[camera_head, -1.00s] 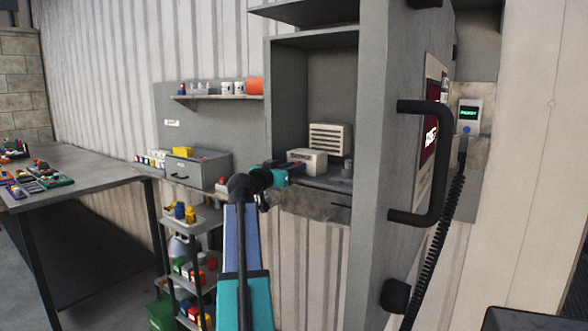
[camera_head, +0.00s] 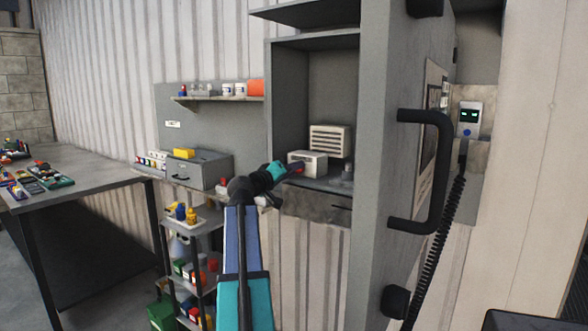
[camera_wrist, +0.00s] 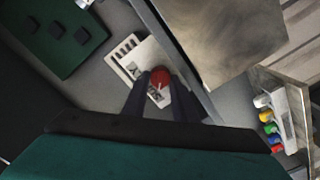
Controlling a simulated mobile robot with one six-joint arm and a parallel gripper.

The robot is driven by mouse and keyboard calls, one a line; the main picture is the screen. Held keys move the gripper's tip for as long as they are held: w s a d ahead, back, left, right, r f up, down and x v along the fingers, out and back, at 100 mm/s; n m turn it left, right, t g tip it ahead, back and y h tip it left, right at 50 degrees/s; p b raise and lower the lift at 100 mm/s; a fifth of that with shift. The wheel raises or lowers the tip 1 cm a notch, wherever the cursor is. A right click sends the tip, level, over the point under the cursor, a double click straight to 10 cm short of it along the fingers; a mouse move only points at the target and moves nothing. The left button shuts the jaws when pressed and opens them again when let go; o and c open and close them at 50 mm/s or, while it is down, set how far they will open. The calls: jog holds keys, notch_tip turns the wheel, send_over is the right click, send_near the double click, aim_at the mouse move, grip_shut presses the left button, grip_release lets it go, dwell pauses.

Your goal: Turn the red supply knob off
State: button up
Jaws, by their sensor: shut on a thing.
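The red supply knob (camera_wrist: 160,77) shows in the wrist view between the two dark fingers of my gripper (camera_wrist: 160,92), which are shut on it. It sits by a white slotted plate or box (camera_wrist: 128,62). In the head view my gripper (camera_head: 293,170) reaches into the grey cabinet in front of a small white box (camera_head: 308,157). A little red shows at its fingertips there. The knob's pointer and markings are mostly hidden by the fingers, so its setting cannot be read.
The open cabinet has a grey side wall (camera_head: 375,180) and a large black handle (camera_head: 440,165) close right of my arm. A grey drawer box (camera_head: 200,170) and a shelf rack (camera_head: 190,270) stand left. The wrist view shows coloured-cap bottles (camera_wrist: 269,125) at right.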

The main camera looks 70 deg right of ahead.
jog(key=n+p, duration=0.2)
jog(key=n, duration=0.2)
jog(key=shift+n, duration=0.3)
jog(key=n+p, duration=0.2)
jog(key=n, duration=0.2)
jog(key=shift+f+p, duration=0.1)
jog(key=shift+p, duration=0.2)
jog(key=shift+n, duration=0.3)
jog(key=o, duration=1)
jog(key=shift+o, duration=0.2)
jog(key=shift+f, duration=0.1)
jog(key=shift+a+f, duration=0.15)
